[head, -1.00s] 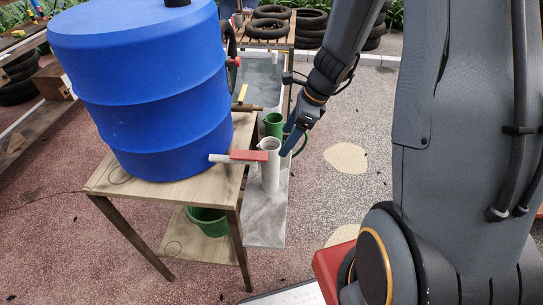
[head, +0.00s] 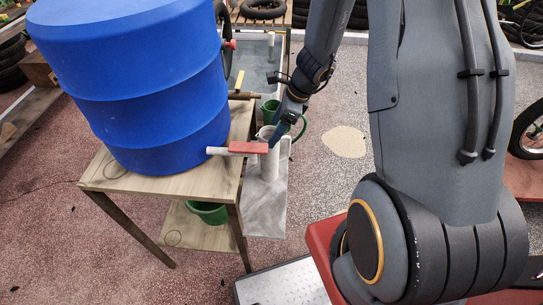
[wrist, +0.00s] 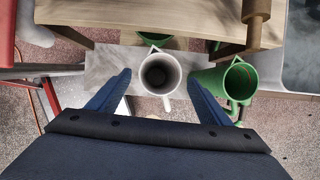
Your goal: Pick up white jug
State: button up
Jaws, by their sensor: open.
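The white jug (head: 269,172) stands upright on a grey slab beside the wooden stand, partly hidden behind the red-handled tap and my finger in the head view. In the wrist view I look into the open, empty-looking white jug (wrist: 161,75), with its handle towards me. My gripper (wrist: 159,74) is open, with one blue finger on each side of the jug and a gap visible on both sides. In the head view my gripper (head: 273,140) is at the jug's upper part. How deep the fingers reach is hard to tell.
A green jug (wrist: 230,78) stands close to the right of my right finger. The blue barrel (head: 130,90) sits on the wooden stand (head: 165,188), its red-handled tap (head: 247,148) close to the white jug. A grey water trough (head: 258,70) is behind.

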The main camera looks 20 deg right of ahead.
jog(key=shift+w+a+f, duration=0.1)
jog(key=shift+a+f, duration=0.15)
jog(key=shift+f, duration=0.3)
jog(key=c, duration=1.5)
jog(key=shift+o, duration=0.2)
jog(key=shift+r, duration=0.1)
